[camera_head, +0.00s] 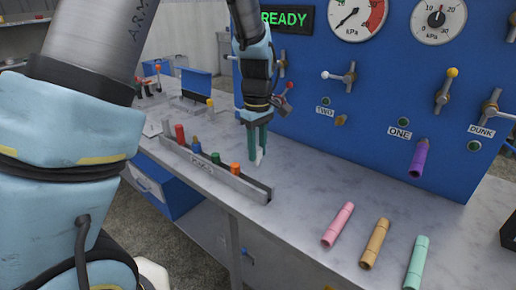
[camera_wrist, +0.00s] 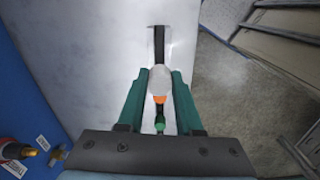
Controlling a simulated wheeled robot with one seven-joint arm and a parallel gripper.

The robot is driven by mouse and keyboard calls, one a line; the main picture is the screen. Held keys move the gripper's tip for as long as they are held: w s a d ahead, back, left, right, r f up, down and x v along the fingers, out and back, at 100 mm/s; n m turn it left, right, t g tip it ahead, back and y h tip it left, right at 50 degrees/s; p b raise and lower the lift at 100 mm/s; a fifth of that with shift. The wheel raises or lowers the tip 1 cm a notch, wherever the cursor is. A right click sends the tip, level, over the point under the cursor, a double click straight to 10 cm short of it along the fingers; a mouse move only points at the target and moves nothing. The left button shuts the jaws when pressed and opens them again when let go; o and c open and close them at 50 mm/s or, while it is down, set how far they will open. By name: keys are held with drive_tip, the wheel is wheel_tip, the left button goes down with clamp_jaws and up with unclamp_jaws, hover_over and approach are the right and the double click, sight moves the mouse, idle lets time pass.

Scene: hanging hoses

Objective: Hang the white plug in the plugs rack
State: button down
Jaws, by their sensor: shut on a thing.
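My gripper (camera_head: 258,146) points down with its teal fingers shut on the white plug (camera_head: 259,157). The plug is upright, its lower end showing below the fingertips. The plugs rack (camera_head: 232,180) is a long grey holder on the counter, with red, blue, green and orange plugs standing in its left and middle part. Its right end is empty. In the wrist view the white plug (camera_wrist: 159,80) lies between the fingers, in line with the rack's dark slot (camera_wrist: 159,40). The orange plug (camera_wrist: 160,99) is close beside it in that view. The plug appears above the rack; the exact height is unclear.
Pink (camera_head: 338,224), tan (camera_head: 375,243) and mint (camera_head: 416,262) cylinders lie on the counter at the right. A blue panel (camera_head: 375,110) with gauges, valves and a purple handle (camera_head: 419,158) stands behind. The counter between rack and cylinders is clear.

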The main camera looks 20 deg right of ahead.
drive_tip(key=shift+f+b, duration=1.5)
drive_tip(key=shift+f, duration=1.4)
drive_tip(key=shift+p, duration=0.65)
drive_tip(key=shift+f+b, duration=0.95)
drive_tip(key=shift+f, duration=0.9)
drive_tip(key=c, duration=0.5)
unclamp_jaws()
drive_tip(key=shift+r, duration=0.15)
wheel_tip(320, 180, up, 10)
drive_tip(key=shift+r+b, duration=0.25)
drive_tip(key=shift+b, duration=0.6)
